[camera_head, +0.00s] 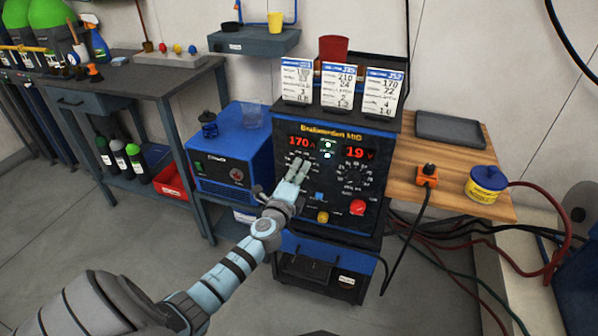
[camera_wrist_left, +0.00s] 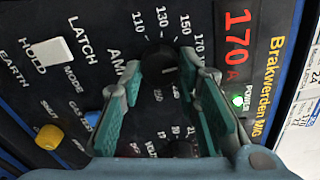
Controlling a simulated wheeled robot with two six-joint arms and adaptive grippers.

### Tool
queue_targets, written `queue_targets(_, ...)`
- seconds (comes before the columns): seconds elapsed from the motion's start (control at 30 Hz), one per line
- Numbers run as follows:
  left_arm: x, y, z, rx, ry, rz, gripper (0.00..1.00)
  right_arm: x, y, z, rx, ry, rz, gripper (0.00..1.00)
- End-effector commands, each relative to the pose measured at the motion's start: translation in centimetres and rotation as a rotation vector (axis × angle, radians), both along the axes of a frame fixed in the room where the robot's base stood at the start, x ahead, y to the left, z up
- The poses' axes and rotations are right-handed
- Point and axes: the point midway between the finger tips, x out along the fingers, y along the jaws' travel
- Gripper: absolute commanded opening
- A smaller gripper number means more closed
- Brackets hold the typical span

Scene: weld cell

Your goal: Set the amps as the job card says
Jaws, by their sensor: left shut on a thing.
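The welder (camera_head: 335,165) is a dark-fronted machine marked Brakwerden MIG. Its red amps display (camera_head: 300,142) reads 170 A, and the volts display (camera_head: 359,153) reads 19 V. My left gripper (camera_head: 299,168) is at the panel below the amps display. In the left wrist view its fingers (camera_wrist_left: 160,75) are closed on the dark amps knob (camera_wrist_left: 158,62), whose pointer is hard to make out. My right gripper is out of view.
A white latch/hold switch (camera_wrist_left: 47,52), a blue button (camera_head: 319,196), a yellow knob (camera_head: 322,216) and a red knob (camera_head: 357,207) are on the panel. A blue unit (camera_head: 230,160) stands left. A wooden shelf (camera_head: 440,165) with an orange plug (camera_head: 427,175) is at right.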

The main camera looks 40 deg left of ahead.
Motion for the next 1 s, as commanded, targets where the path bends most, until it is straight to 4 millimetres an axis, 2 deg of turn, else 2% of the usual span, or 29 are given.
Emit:
queue_targets(0.6, -0.1, 0.1, -0.2, 0.536, 0.189, -0.001, 0.02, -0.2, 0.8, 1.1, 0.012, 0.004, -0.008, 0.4)
queue_targets(1.0, -0.1, 0.1, -0.3, 0.748, 0.262, -0.002, 0.02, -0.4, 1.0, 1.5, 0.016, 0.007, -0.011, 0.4)
